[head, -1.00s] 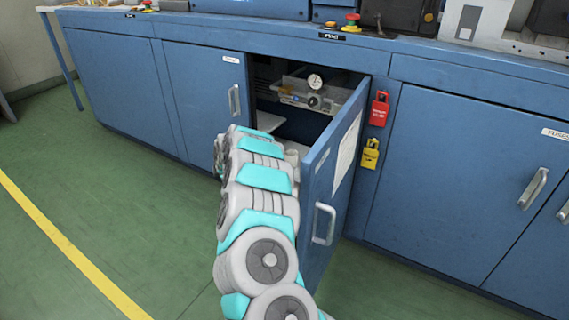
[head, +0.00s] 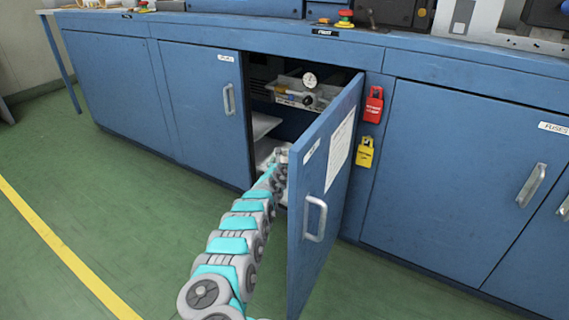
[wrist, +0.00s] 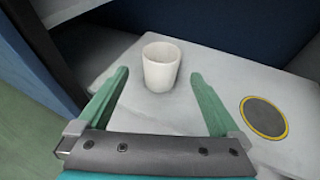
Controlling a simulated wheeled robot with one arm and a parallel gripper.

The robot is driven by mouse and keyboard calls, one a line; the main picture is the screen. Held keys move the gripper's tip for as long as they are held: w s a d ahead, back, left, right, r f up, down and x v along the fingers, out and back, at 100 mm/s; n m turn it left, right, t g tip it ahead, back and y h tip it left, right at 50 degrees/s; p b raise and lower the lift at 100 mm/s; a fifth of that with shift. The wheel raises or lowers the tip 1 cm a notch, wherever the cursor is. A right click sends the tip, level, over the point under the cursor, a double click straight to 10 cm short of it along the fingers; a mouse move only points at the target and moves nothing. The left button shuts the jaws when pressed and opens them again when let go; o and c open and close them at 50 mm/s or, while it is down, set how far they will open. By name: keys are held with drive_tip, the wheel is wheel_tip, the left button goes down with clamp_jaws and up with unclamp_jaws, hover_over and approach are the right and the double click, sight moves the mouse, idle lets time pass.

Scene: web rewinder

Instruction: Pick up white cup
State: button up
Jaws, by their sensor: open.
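The white cup (wrist: 161,67) stands upright on a pale shelf (wrist: 215,72) in the wrist view. My gripper (wrist: 158,78) is open, its two green fingers apart with the cup showing between and just beyond their tips. No contact with the cup shows. In the head view my arm reaches into the open blue cabinet, and the gripper (head: 280,157) is small and partly hidden at the opening. I cannot make out the cup in the head view.
The open cabinet door (head: 328,190) stands close to the right of my arm. A gauge unit (head: 305,90) sits higher inside. A dark disc with a yellow rim (wrist: 264,117) lies on the shelf right of my gripper. A dark cabinet edge (wrist: 52,60) is at the left.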

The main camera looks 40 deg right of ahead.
drive_tip(key=shift+d+r, duration=0.2)
drive_tip(key=shift+r, duration=0.05)
drive_tip(key=shift+w+d, duration=0.1)
drive_tip(key=shift+d, duration=0.15)
drive_tip(key=shift+b+x, duration=0.3)
drive_tip(key=shift+x, duration=0.75)
drive_tip(key=shift+w+d+f+b, duration=0.3)
drive_tip(key=shift+w+d+f, duration=0.05)
drive_tip(key=shift+w+d, duration=0.15)
drive_tip(key=shift+b+x, duration=0.5)
drive_tip(key=shift+x, duration=1)
drive_tip(key=shift+w+d, duration=0.1)
drive_tip(key=shift+w, duration=0.25)
drive_tip(key=shift+c, duration=0.4)
drive_tip(key=c, duration=1.2)
